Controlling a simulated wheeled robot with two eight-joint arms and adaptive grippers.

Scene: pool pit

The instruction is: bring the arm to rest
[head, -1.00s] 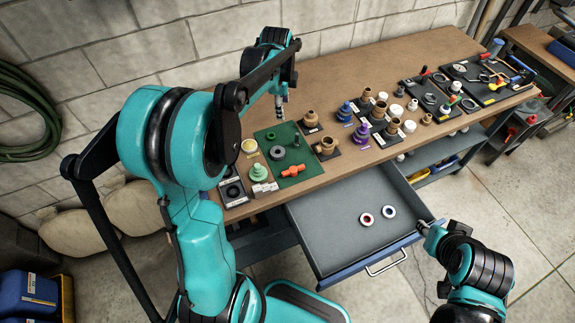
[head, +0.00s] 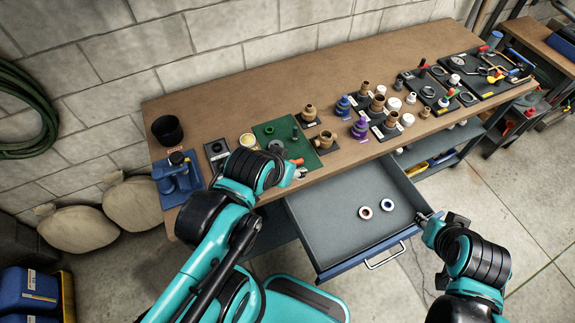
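My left arm reaches in from the bottom left, with its teal and black wrist low over the bench's front edge. My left gripper (head: 299,173) is small and partly hidden by the wrist; its fingers are not clear. It is beside the orange part (head: 297,162) at the front of the green mat (head: 268,131); I cannot tell whether they touch. My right gripper (head: 430,217) is at the right front corner of the open drawer (head: 335,230). Its fingers are too small to read.
The wooden bench (head: 230,100) holds brass fittings (head: 326,139), a black cup (head: 167,130), a blue device (head: 177,180) and a dark tool tray (head: 480,75). Two tape rolls (head: 376,208) lie in the drawer. The back strip of the bench is clear.

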